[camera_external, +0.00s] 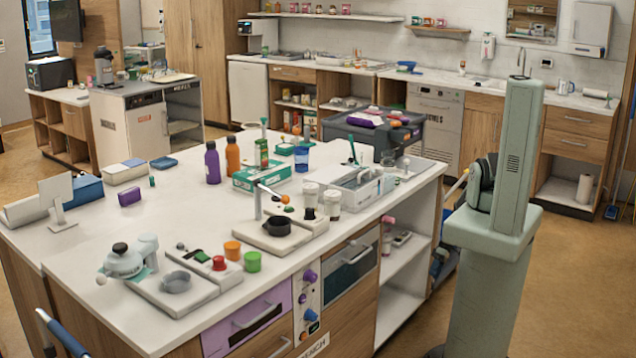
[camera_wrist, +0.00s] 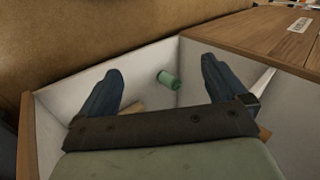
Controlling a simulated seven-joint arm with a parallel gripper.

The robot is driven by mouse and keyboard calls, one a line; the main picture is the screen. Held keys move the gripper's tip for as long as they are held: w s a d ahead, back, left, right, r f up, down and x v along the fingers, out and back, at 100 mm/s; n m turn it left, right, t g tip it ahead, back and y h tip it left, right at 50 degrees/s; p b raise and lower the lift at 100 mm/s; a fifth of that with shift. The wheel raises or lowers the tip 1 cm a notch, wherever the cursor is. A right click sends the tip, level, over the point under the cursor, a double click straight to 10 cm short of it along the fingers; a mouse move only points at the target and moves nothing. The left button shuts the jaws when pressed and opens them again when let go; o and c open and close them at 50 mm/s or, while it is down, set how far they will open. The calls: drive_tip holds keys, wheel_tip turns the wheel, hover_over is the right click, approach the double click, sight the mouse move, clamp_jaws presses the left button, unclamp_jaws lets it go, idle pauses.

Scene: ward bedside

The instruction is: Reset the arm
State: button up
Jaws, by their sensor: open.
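In the wrist view my gripper (camera_wrist: 160,66) is open, with its two dark blue fingers spread apart. It hangs over a white-walled compartment with wooden edges. A small green cylinder (camera_wrist: 167,79) lies inside the compartment. In the picture it shows between the fingers, and nothing is seen held. In the external view my pale green arm (camera_external: 488,220) stands at the right, beside the counter island. My gripper cannot be made out in that view.
A wooden panel (camera_wrist: 275,38) borders the compartment at the upper right, and brown floor (camera_wrist: 100,40) shows beyond it. A tan piece shows partly behind the left finger. The island counter (camera_external: 110,225) holds bottles, jars, pans and a sink. Open floor (camera_external: 560,270) lies right of my arm.

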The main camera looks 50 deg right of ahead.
drive_tip(key=s+a+g+h, duration=0.2)
drive_tip(key=a+g+h, duration=0.1)
drive_tip(key=a, duration=0.4)
drive_tip(key=s+a+r+m+g+h, duration=0.1)
drive_tip(key=s+a+g+h, duration=0.2)
drive_tip(key=a, duration=0.4)
drive_tip(key=shift+a+r+g+h, duration=0.2)
drive_tip(key=shift+g+h, duration=0.4)
drive_tip(key=shift+h, duration=0.3)
